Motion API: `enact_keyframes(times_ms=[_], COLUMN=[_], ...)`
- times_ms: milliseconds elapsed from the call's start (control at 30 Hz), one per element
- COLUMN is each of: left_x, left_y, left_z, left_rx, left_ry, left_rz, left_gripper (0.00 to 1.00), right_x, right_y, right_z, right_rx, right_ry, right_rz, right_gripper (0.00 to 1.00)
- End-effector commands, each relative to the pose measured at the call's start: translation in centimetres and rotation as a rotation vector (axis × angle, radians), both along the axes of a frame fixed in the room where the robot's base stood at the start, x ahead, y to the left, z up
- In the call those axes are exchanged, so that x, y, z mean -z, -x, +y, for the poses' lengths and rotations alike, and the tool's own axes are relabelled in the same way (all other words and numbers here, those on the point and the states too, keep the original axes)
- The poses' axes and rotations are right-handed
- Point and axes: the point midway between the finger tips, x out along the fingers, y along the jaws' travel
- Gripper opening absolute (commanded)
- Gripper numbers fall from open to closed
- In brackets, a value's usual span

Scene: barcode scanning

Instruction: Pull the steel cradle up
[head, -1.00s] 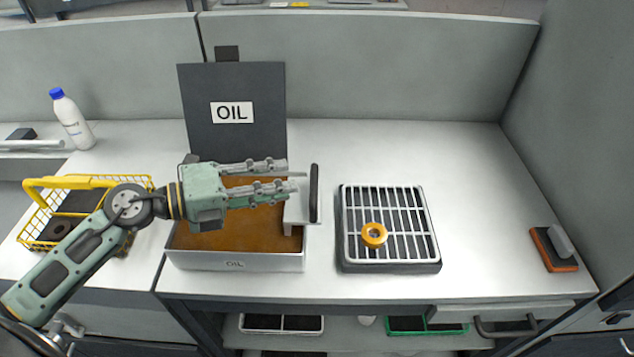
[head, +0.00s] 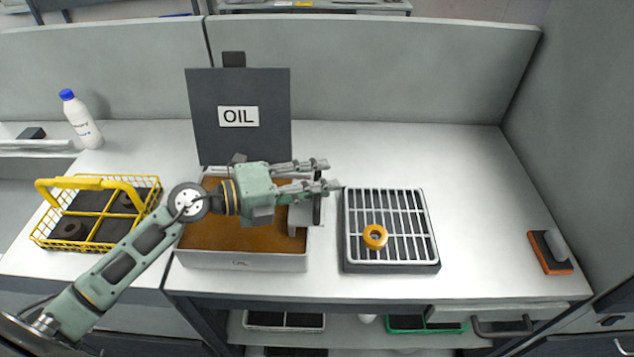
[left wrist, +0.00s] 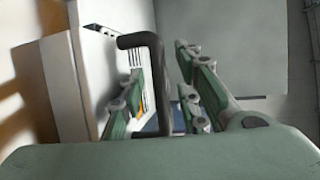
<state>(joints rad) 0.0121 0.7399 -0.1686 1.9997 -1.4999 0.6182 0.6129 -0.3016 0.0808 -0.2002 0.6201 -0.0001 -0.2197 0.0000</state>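The steel cradle (head: 301,214) sits at the right end of the oil bath (head: 243,262), and its plate hangs over the bath's rim. Its black upright handle (head: 317,210) stands at the right side and is partly hidden by my fingers. My left gripper (head: 328,175) reaches over the bath from the left, with its fingertips at the handle. In the left wrist view the handle (left wrist: 155,65) stands between the two fingers, with a visible gap on the right side. The gripper is open. My right gripper is not in view.
The raised dark OIL lid (head: 238,140) stands behind the bath. A drain rack (head: 393,262) with an orange ring (head: 375,237) is to the right. A yellow wire basket (head: 52,238) and a white bottle (head: 83,122) are left. A brush (head: 549,252) lies far right.

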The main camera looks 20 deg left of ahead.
Motion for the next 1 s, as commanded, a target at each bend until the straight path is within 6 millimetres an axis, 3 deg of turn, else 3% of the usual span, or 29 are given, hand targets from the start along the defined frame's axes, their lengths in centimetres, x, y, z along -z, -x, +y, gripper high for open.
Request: enact_keyframes(times_ms=[333, 833, 1000], left_x=[0.0, 0.0, -1.2], left_y=[0.0, 0.0, 0.0], left_z=[0.0, 0.0, 0.0], left_rx=[0.000, 0.000, 0.000], left_ry=[0.000, 0.001, 0.002], left_rz=[0.000, 0.003, 0.005], left_gripper=[0.00, 0.00, 0.00], right_x=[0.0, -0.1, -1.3], right_y=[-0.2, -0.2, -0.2], right_z=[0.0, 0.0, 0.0], right_rx=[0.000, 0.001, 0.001], right_ry=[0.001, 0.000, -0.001], right_rz=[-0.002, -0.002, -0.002], right_gripper=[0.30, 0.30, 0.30])
